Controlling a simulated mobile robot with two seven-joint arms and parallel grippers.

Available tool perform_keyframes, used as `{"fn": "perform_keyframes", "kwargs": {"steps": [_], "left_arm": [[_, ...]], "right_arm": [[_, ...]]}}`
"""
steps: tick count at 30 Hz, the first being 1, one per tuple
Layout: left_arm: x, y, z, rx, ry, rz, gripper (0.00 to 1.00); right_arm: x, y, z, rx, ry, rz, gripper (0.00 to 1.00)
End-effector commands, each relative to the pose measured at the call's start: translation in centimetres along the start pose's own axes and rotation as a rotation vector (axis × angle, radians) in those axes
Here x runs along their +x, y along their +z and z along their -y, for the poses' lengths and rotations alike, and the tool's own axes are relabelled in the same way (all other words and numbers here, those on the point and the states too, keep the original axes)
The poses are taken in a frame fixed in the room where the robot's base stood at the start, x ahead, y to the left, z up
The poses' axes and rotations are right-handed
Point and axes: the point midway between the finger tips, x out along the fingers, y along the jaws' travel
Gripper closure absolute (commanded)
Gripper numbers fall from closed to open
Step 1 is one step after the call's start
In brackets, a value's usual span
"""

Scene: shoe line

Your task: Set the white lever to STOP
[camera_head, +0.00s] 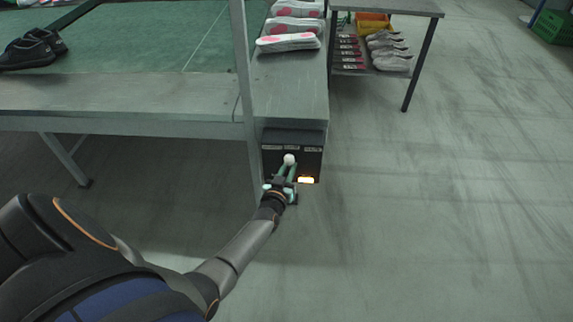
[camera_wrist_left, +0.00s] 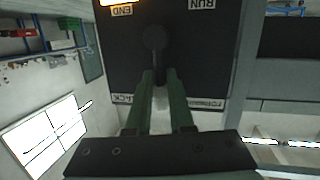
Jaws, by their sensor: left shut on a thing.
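The lever's white round knob (camera_head: 289,159) stands out from a black control panel (camera_head: 273,161) on the end of the bench. My left gripper (camera_head: 287,170) is at the lever, with its green fingers shut on it. In the left wrist view, the fingers (camera_wrist_left: 159,78) are on both sides of the lever, and the round knob (camera_wrist_left: 154,38) looks dark in shadow. The panel (camera_wrist_left: 205,55) there carries upside-down labels, RUN and END among them; others are partly covered. I cannot read a STOP label. My right gripper is not in view.
A lit amber lamp (camera_head: 306,180) is at the panel's lower right. A grey upright post (camera_head: 244,80) stands just left of the panel. The bench (camera_head: 120,98) bears dark shoes and insoles.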

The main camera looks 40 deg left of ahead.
Motion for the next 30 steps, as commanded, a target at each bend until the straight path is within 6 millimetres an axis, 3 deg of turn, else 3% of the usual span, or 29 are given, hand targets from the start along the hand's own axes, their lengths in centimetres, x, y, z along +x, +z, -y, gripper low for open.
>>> {"fn": "perform_keyframes", "kwargs": {"steps": [1, 8, 20, 21, 29, 30], "left_arm": [[0.39, -1.46, 0.09, 0.014, -0.01, -0.025, 1.0], [0.48, -1.3, -0.15, 0.059, -0.016, -0.016, 1.0], [0.48, -1.17, -0.27, 0.065, -0.016, -0.014, 1.0], [0.48, -1.17, -0.28, 0.065, -0.016, -0.014, 0.79], [0.39, -0.95, -0.32, 0.065, -0.015, -0.01, 0.5], [0.37, -0.87, -0.33, 0.065, -0.014, -0.008, 0.5]], "right_arm": [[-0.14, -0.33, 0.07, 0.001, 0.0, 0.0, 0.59], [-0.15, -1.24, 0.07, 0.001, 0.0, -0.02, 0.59], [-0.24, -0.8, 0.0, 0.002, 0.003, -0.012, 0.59], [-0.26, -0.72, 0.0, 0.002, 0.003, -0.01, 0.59], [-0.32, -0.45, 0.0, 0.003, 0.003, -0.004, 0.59], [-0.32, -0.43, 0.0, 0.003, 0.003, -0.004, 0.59]]}}
